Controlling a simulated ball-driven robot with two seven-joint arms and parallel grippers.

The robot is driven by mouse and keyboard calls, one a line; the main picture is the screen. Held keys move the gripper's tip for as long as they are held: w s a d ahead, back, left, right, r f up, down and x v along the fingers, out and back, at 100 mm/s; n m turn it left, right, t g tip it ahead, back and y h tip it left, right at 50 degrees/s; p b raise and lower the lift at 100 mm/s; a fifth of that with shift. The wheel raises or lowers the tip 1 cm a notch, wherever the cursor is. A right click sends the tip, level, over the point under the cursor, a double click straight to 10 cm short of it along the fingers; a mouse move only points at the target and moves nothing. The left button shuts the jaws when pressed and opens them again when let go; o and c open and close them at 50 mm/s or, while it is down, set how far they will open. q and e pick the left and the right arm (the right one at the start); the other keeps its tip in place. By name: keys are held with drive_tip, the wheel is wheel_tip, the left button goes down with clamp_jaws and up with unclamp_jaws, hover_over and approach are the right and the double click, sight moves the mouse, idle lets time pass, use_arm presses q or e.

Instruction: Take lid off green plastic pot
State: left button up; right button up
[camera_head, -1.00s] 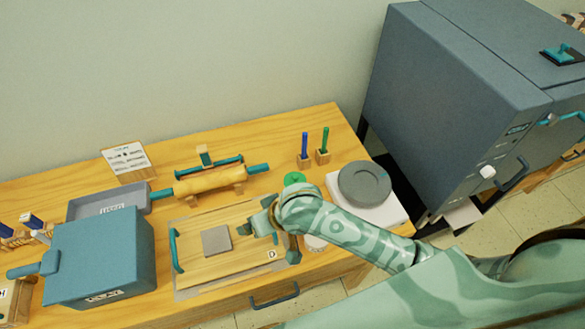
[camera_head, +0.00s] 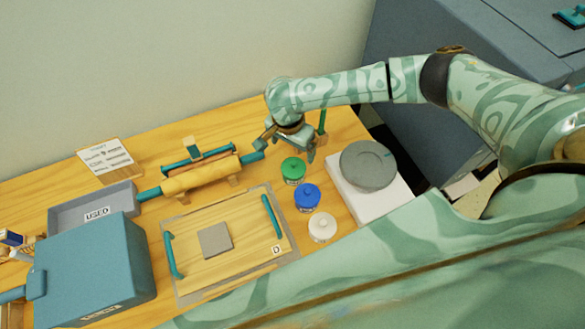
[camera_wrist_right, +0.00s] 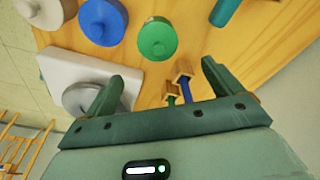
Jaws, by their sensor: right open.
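The green plastic pot (camera_head: 293,171) stands upright on the wooden table with its green lid (camera_head: 292,163) on. My right gripper (camera_head: 284,150) is open and empty, just behind the pot and apart from it. In the right wrist view the green pot (camera_wrist_right: 157,42) appears beyond the spread fingers (camera_wrist_right: 160,75), with its lid and small knob facing the camera. Nothing is between the fingers at their tips. My left gripper is not in view.
A blue pot (camera_head: 307,197) and a white pot (camera_head: 322,228) stand in a row with the green one. A grey wheel (camera_head: 368,165) sits on a white base at right. A rolling pin (camera_head: 200,176) and a board (camera_head: 200,270) lie left. Pen holders (camera_wrist_right: 183,70) stand near the gripper.

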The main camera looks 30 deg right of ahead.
sight(293, 162)
wheel_tip(293, 162, down, 3)
drive_tip(key=shift+d+f+b, duration=0.15)
drive_tip(key=shift+f+b, duration=0.05)
drive_tip(key=shift+b, duration=0.3)
wheel_tip(293, 162, down, 5)
drive_tip(key=b, duration=0.2)
drive_tip(key=shift+d+f+b, duration=0.1)
drive_tip(key=shift+b, duration=0.2)
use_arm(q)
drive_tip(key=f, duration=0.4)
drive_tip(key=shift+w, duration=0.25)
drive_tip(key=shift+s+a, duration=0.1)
use_arm(e)
drive_tip(key=c, duration=1.1)
